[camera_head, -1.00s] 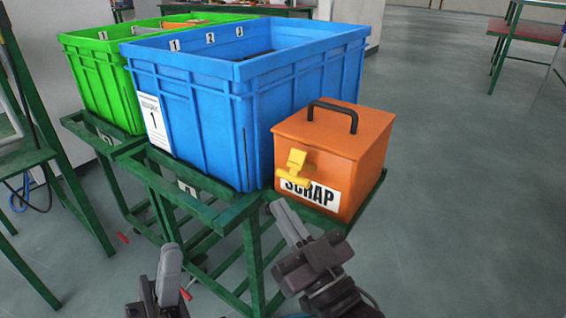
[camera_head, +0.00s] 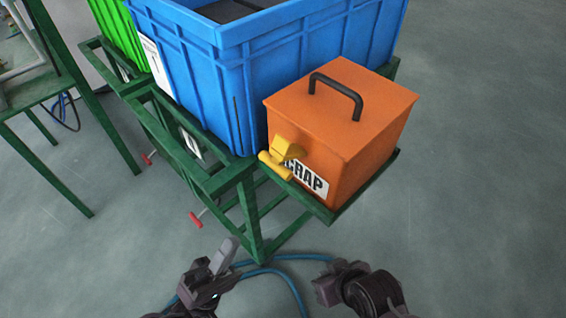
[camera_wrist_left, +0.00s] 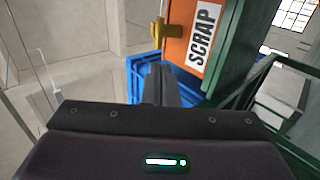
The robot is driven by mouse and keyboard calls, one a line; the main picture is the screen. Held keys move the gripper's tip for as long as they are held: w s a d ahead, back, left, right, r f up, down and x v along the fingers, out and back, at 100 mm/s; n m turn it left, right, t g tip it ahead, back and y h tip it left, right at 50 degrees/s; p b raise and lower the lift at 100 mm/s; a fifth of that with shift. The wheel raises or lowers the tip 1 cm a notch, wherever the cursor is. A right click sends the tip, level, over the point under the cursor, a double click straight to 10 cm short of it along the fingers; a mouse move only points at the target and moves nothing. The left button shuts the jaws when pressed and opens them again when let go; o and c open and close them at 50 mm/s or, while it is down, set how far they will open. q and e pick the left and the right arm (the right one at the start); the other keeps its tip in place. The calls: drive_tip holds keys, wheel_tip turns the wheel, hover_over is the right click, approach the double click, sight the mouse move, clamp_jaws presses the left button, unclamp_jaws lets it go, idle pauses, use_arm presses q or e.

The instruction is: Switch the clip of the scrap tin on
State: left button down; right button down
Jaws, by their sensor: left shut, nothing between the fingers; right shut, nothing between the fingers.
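The orange scrap tin (camera_head: 350,125) has a black handle on its lid and a SCRAP label on its front. Its yellow clip (camera_head: 284,150) is on the front near the left edge, with a bar at its lower end that partly covers the label. In the left wrist view the tin (camera_wrist_left: 179,42) and clip (camera_wrist_left: 158,32) appear turned sideways, beyond my fingers. My left gripper (camera_head: 229,247) is shut and empty, below and left of the clip, apart from it. It also shows in the left wrist view (camera_wrist_left: 160,70). My right gripper (camera_head: 327,289) is shut below the tin; its fingertips are hard to make out.
The tin stands on a green metal cart (camera_head: 329,213) against a blue crate (camera_head: 262,75). A green crate (camera_head: 118,30) is behind at left. Red-handled levers (camera_head: 196,219) stick out from the cart. A blue hose (camera_head: 284,272) lies on the floor. Floor at right is clear.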

use_arm(q)
drive_tip(key=shift+s+a, duration=0.15)
drive_tip(key=shift+r, duration=0.1)
approach(289, 152)
wheel_tip(289, 152, up, 3)
drive_tip(key=w, duration=0.1)
drive_tip(key=shift+w+d, duration=0.35)
idle(0.4)
